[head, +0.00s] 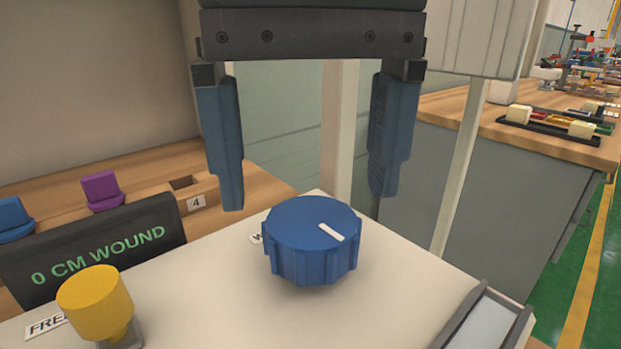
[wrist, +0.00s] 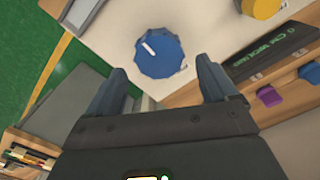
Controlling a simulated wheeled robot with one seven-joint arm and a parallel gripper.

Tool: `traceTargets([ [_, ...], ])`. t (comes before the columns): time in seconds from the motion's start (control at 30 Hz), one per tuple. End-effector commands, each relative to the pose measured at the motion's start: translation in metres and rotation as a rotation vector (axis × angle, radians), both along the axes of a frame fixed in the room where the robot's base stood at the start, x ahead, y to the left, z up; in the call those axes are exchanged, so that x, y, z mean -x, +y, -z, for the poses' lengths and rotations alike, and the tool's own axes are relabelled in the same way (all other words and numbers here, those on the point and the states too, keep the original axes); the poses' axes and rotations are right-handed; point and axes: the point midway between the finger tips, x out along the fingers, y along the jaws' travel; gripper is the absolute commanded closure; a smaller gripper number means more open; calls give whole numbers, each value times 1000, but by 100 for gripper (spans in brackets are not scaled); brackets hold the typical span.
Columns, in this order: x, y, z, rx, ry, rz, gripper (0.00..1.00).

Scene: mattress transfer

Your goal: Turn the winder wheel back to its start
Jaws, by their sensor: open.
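The winder wheel (head: 312,245) is a blue ribbed knob with a white mark on its top, on a pale panel top (head: 215,290). In the head view the mark lies to the right of the wheel's centre. The wheel also shows in the wrist view (wrist: 160,53). My gripper (head: 305,200) is open and empty. Its two blue-grey fingers hang wide apart above and behind the wheel, not touching it. In the wrist view my gripper (wrist: 160,80) has the wheel beyond its fingertips. A dark display (head: 95,250) reads "0 CM WOUND". A label beside the wheel is partly hidden.
A yellow knob (head: 97,303) stands at the panel's front left, by a partly hidden label. A purple block (head: 101,190) and a blue block (head: 14,218) sit on the wooden rack at left. A grey metal channel (head: 485,322) is at the right edge. A workbench stands behind right.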

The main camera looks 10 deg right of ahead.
Motion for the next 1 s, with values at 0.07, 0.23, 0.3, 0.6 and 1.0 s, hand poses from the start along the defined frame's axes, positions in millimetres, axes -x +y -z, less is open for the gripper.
traceTargets([
  [0.07,0,0,-17,1,-1,0,14],
  [0.23,0,0,-39,0,-1,0,14],
  [0.3,0,0,-44,1,-1,0,14],
  [0.6,0,0,-47,1,1,0,14],
  [1.0,29,30,-40,-249,201,9,14],
])
